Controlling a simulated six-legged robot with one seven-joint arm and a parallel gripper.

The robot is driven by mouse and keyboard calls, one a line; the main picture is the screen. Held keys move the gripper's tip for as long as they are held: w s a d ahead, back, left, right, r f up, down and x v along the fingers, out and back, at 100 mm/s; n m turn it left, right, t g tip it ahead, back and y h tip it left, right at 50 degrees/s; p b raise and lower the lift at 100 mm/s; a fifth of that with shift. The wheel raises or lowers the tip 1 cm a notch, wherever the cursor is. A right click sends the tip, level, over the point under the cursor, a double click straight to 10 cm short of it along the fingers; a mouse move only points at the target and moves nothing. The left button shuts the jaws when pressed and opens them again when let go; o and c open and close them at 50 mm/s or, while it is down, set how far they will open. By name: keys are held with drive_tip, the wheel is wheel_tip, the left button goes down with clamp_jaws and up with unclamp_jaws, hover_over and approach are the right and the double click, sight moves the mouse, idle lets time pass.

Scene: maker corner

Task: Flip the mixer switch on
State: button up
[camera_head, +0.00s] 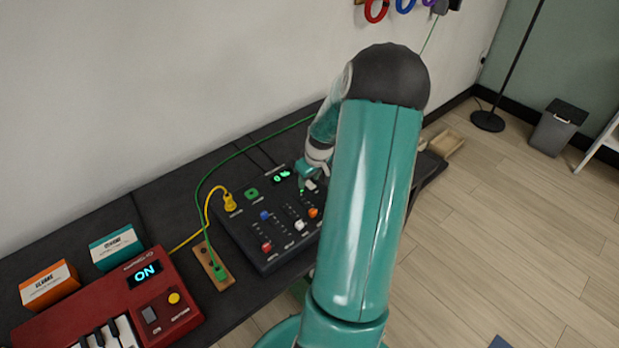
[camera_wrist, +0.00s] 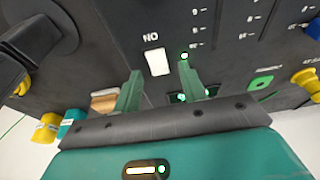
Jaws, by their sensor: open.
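The black mixer (camera_head: 262,236) stands on the dark bench, with coloured slider caps and a small green-lit display (camera_head: 282,176) on it. Its white switch (camera_wrist: 156,62) sits beside an "ON" marking that appears upside down in the wrist view. A green light (camera_wrist: 184,56) glows beside the switch. My gripper (camera_wrist: 160,77) is open and empty, its two green fingers at the switch, one on each side of it in the picture. I cannot tell whether they touch the panel. In the head view my gripper (camera_head: 303,181) is over the mixer's far right part, partly hidden by my arm.
A red keyboard (camera_head: 185,325) with a lit "ON" display is at lower left. Orange (camera_head: 48,284) and teal (camera_head: 116,246) boxes stand behind it. A yellow plug (camera_head: 229,202) and a green cable (camera_head: 207,181) run near the mixer's left side. A wooden tray (camera_head: 447,144) lies at the far right.

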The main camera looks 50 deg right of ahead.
drive_tip(key=v, duration=1.3)
drive_tip(key=shift+r, duration=0.4)
drive_tip(key=w+a+r+n, duration=0.1)
drive_tip(key=w+a+r, duration=0.15)
drive_tip(key=a, duration=0.45)
drive_tip(key=w+a+r+h, duration=0.1)
drive_tip(key=a+r, duration=0.3)
drive_tip(key=a, duration=0.3)
drive_tip(key=w+a+r+n, duration=0.1)
drive_tip(key=a+r, duration=0.2)
drive_tip(key=a, duration=0.3)
drive_tip(key=s+a+r+t, duration=0.1)
drive_tip(key=s+a, duration=0.4)
drive_tip(key=a, duration=0.5)
drive_tip(key=s+a+r+t+y, duration=0.1)
drive_tip(key=s+a+r, duration=0.3)
drive_tip(key=a, duration=0.7)
drive_tip(key=shift+s+r+n+t+y, duration=0.25)
drive_tip(key=shift+s+n+t+y, duration=0.05)
drive_tip(key=shift+s, duration=0.05)
drive_tip(key=shift+c, duration=0.4)
